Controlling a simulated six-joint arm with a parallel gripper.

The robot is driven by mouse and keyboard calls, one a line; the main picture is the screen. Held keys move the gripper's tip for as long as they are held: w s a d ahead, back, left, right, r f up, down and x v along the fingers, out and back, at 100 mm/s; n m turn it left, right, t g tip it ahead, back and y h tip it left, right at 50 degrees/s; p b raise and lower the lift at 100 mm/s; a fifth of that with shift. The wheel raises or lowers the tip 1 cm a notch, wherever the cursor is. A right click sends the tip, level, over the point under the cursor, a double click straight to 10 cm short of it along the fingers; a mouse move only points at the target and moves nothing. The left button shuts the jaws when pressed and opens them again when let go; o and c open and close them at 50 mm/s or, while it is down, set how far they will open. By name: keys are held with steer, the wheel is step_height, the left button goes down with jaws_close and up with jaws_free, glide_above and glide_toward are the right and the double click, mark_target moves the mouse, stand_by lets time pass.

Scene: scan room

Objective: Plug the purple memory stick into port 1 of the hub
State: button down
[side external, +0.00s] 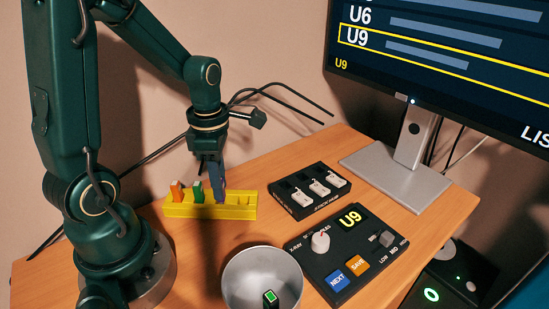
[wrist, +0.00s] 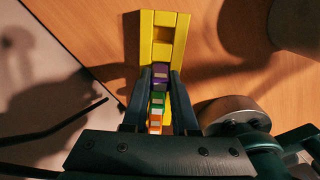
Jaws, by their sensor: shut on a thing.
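The purple memory stick (side external: 220,197) stands in a slot of the yellow rack (side external: 242,212), to the right of a green stick (side external: 198,192) and an orange stick (side external: 177,191). My gripper (side external: 215,187) points down and is shut on the purple stick, mostly covering it. In the wrist view the two fingers (wrist: 161,76) sit on either side of the purple stick (wrist: 161,69). The black hub (side external: 283,195) lies to the right of the rack, with several white pieces in its row. Its port numbers are too small to read.
A control box (side external: 358,228) with knob and buttons shows U9. A monitor (side external: 440,60) on a grey stand (side external: 393,179) is behind. Bare table lies between rack and hub.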

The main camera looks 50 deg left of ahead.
step_height(320, 180, up, 9)
steer(key=shift+f, duration=0.15)
steer(key=m, duration=0.2)
steer(key=shift+r+m, duration=0.3)
steer(key=m, duration=0.1)
steer(key=w+m, duration=0.1)
steer(key=m, duration=0.1)
steer(key=shift+a+r+m, duration=0.2)
steer(key=shift+r+m, duration=0.1)
steer(key=shift+r, duration=0.1)
steer(key=w+d+m, duration=0.2)
steer(key=w+m, duration=0.9)
steer(key=m, duration=1)
steer(key=shift+m, duration=0.8)
steer(key=shift+w+d+f, duration=0.2)
steer(key=shift+d+f, duration=0.2)
steer(key=shift+f, duration=1.2)
steer(key=shift+w+d+f, duration=0.15)
steer(key=shift+d+f, duration=0.3)
steer(key=shift+f, duration=1.2)
steer(key=shift+w+d+f, duration=0.2)
steer(key=shift+d+f, duration=0.2)
steer(key=shift+f, duration=1.2)
steer(key=shift+f, duration=0.55)
steer(key=c, duration=0.6)
jaws_free()
